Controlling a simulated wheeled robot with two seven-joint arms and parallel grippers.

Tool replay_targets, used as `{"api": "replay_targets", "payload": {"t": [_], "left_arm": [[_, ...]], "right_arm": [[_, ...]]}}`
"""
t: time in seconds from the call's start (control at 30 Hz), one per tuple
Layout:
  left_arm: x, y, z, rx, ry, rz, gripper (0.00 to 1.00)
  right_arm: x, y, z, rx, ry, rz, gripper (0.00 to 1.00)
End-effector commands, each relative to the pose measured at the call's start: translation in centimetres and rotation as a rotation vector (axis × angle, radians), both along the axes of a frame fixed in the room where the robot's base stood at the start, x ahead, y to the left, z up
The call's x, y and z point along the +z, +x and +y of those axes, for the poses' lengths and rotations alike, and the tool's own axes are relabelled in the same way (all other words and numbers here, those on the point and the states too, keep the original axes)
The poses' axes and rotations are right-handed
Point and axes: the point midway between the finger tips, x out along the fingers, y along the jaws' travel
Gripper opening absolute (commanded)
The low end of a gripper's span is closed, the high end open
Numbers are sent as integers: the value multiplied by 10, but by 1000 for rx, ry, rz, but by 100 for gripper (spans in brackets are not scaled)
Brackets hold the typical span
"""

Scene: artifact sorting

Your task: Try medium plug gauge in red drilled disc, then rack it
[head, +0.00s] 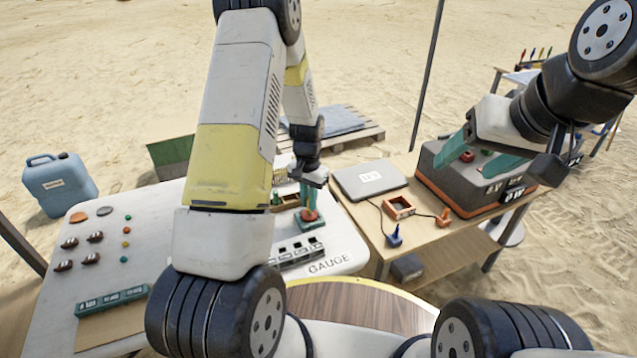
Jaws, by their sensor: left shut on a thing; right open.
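My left gripper (307,196) points down with teal fingers over the red drilled disc (309,215), which sits on a small green block on the white table. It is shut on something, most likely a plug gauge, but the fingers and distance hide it. I cannot tell whether the held thing is in the disc's hole. The gauge rack (297,252), a pale block with dark slots, stands in front of the disc beside the word GAUGE. My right gripper (480,158) is open, its teal fingers spread above a grey case at the right.
The grey case (440,190) with a red knob, a closed laptop-like box (369,180), an orange tray (399,208) and blue and orange pieces occupy the wooden table. Dark fossils, coloured beads and a green labelled tray (112,300) lie on the white table's left. My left arm blocks its middle.

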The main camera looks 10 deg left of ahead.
Motion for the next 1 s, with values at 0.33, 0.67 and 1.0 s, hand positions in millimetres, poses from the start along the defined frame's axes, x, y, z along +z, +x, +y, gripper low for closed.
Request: {"api": "replay_targets", "payload": {"t": [0.33, 0.67, 1.0], "left_arm": [[0, 0, 0, 0, 0, 0, 0], [6, 0, 0, 0, 0, -1, 0], [27, 0, 0, 0, 0, -1, 0]], "right_arm": [[0, 0, 0, 0, 0, 0, 65], [0, 0, 0, 0, 0, 0, 65], [0, 0, 0, 0, 0, 0, 65]]}}
